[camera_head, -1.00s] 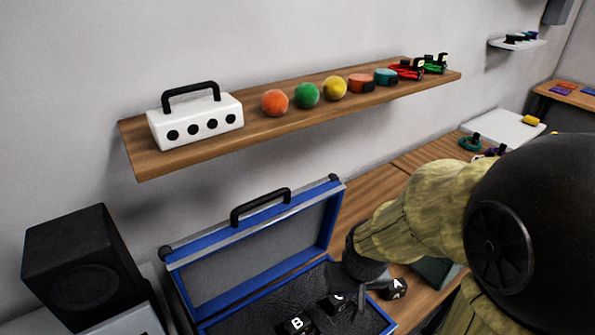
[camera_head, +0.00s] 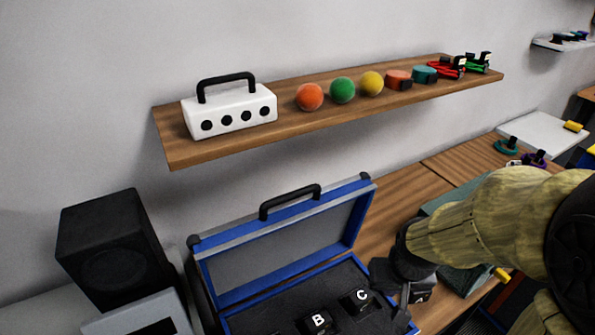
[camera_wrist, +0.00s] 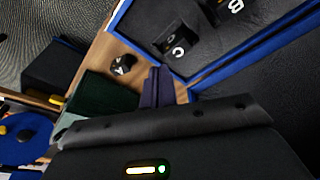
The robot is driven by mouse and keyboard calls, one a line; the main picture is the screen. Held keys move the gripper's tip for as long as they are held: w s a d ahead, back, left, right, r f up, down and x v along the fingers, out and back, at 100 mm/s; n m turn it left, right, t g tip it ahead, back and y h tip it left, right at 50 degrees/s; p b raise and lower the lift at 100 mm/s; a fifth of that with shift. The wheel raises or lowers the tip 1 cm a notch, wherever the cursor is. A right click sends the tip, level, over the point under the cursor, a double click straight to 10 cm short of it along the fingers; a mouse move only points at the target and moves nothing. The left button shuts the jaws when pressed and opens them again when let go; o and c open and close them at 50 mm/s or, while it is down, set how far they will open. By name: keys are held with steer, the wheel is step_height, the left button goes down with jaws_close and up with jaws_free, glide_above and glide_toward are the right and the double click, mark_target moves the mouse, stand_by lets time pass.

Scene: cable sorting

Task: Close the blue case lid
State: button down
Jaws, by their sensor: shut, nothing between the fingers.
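The blue case stands open on the wooden table, its blue-framed lid (camera_head: 278,238) raised and leaning back toward the wall. The lid has a grey inner panel and a black handle (camera_head: 290,200) on its top edge. In the case's dark base lie a block marked B (camera_head: 318,321) and a block marked C (camera_head: 358,299); both also show in the wrist view. My gripper (camera_head: 405,296) is at the right side of the case, pointing down. Its shut fingers (camera_wrist: 157,88) show beside the case's blue edge in the wrist view, with nothing between them.
A black block marked A (camera_wrist: 123,65) lies on the table right of the case. A black speaker (camera_head: 105,250) stands left of the case. A wooden shelf (camera_head: 220,150) with a white box, balls and toys hangs above the lid. A dark green object (camera_wrist: 105,97) lies near the gripper.

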steer(key=w+a+r+n+p, duration=0.2)
steer(key=w+a+r+p, duration=0.2)
steer(key=a+r, duration=0.3)
steer(key=w+a+r+n+g+p, duration=0.1)
steer(key=w+a+r+p, duration=0.4)
steer(key=r, duration=0.8)
steer(key=w+a+r+n+p, duration=0.3)
steer(key=w+a+r+p, duration=0.2)
steer(key=a+r+p, duration=0.2)
step_height(320, 180, up, 3)
steer(key=shift+a+f+n+g+y, duration=0.1)
steer(key=shift+a+n+g+y, duration=0.2)
steer(key=shift+a, duration=0.95)
steer(key=p, duration=0.5)
glide_above(296, 200)
step_height(296, 200, down, 11)
steer(key=shift+d, duration=0.1)
steer(key=shift+f, duration=0.1)
steer(key=shift+w+d+f+b, duration=0.1)
steer(key=shift+w+d+b, duration=0.05)
steer(key=shift+b, duration=0.2)
